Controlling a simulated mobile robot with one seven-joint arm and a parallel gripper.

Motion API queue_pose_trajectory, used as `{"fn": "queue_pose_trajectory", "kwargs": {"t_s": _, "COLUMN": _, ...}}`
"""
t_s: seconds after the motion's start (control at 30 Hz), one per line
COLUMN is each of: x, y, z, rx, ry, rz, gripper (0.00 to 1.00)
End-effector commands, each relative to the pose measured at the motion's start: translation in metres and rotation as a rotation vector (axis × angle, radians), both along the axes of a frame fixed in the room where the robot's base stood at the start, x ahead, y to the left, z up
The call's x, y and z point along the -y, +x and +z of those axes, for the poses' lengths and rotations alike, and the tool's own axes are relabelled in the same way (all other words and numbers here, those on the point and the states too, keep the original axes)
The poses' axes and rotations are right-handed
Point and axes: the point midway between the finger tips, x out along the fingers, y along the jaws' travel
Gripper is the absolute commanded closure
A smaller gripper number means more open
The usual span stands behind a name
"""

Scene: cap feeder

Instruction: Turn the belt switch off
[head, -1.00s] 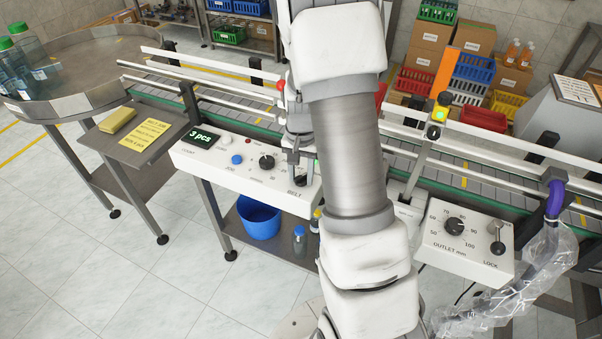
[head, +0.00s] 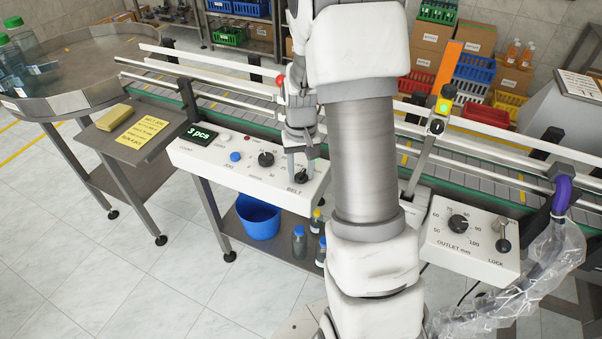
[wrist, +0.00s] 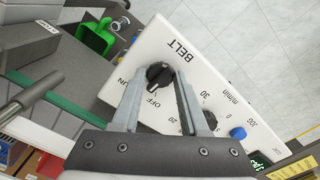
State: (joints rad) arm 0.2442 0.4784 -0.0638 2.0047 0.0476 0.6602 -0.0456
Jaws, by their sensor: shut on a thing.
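The belt switch is a black rotary knob on the right end of the white control panel (head: 215,168), above the label BELT. In the wrist view the knob (wrist: 159,76) sits between the labels BELT and OFF, with RUN to its lower left. Its grip bar slants down toward the OFF/RUN side; I cannot tell its exact setting. My gripper (head: 299,172) reaches down to it, and in the wrist view its two fingers (wrist: 161,80) are closed around the knob from either side. The fingers partly hide the knob in the head view.
The panel also has a green display (head: 201,133), a blue button (head: 235,156) and a speed knob (head: 266,159) left of my gripper. The conveyor and its rails run behind. An outlet box (head: 470,240) stands right. A blue bucket (head: 258,216) and several bottles are below.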

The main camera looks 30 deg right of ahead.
Motion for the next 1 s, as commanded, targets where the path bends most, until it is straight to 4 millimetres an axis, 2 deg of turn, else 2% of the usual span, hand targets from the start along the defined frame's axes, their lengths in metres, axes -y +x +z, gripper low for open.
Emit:
{"fn": "queue_pose_trajectory", "kwargs": {"t_s": 0.5, "x": 0.0010, "y": 0.0006, "z": 0.0006, "rx": 0.003, "ry": -0.001, "rz": 0.432, "gripper": 1.00}}
{"fn": "queue_pose_trajectory", "kwargs": {"t_s": 1.0, "x": 0.0011, "y": 0.0008, "z": 0.0010, "rx": 0.002, "ry": 0.000, "rz": 0.593, "gripper": 1.00}}
